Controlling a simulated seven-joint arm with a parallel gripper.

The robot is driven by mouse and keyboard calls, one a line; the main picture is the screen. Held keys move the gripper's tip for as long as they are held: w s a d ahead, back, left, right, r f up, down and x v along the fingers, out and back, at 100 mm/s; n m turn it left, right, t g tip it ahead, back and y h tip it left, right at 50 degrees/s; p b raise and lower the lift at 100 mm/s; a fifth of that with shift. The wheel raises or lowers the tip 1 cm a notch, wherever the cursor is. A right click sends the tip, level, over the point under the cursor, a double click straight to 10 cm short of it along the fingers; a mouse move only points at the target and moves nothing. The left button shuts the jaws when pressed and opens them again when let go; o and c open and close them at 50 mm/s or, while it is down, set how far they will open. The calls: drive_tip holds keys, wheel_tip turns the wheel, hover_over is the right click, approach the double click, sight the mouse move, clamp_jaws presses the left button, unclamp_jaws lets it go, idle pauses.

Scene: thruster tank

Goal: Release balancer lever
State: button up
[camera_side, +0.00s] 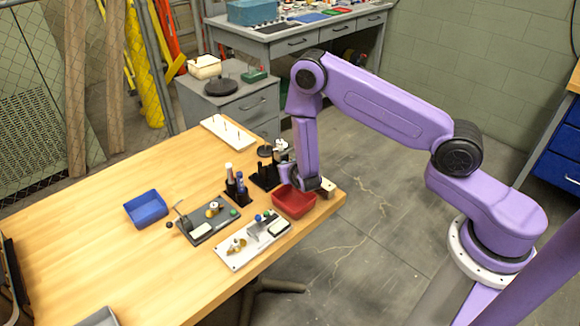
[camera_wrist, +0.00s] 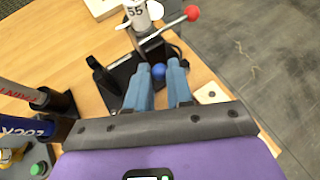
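In the wrist view, a metal lever with a red ball knob (camera_wrist: 192,13) slants up to the right from a black stand (camera_wrist: 122,72). A white cylinder marked 55 (camera_wrist: 137,14) is beside the lever. A blue ball (camera_wrist: 158,70) shows in the gap between my fingertips; contact cannot be told. My gripper (camera_wrist: 160,66) has its two blue fingers apart. In the side view, my gripper (camera_side: 290,178) is low by the black stand (camera_side: 264,176), mostly hidden by the arm. I cannot tell which lever is the balancer lever.
A red bin (camera_side: 293,203) stands close in front of my gripper. A dark board with a black-knobbed lever (camera_side: 207,222) and a white board (camera_side: 240,256) lie nearby. A blue bin (camera_side: 146,209) is further left. A tube rack (camera_side: 238,197) stands just left of the stand.

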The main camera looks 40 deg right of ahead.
drive_tip(key=o, duration=0.4)
drive_tip(key=shift+c, duration=0.2)
drive_tip(key=shift+s+a, duration=0.1)
drive_tip(key=v, duration=1.7)
drive_tip(key=shift+r, duration=0.15)
drive_tip(key=shift+s, duration=0.1)
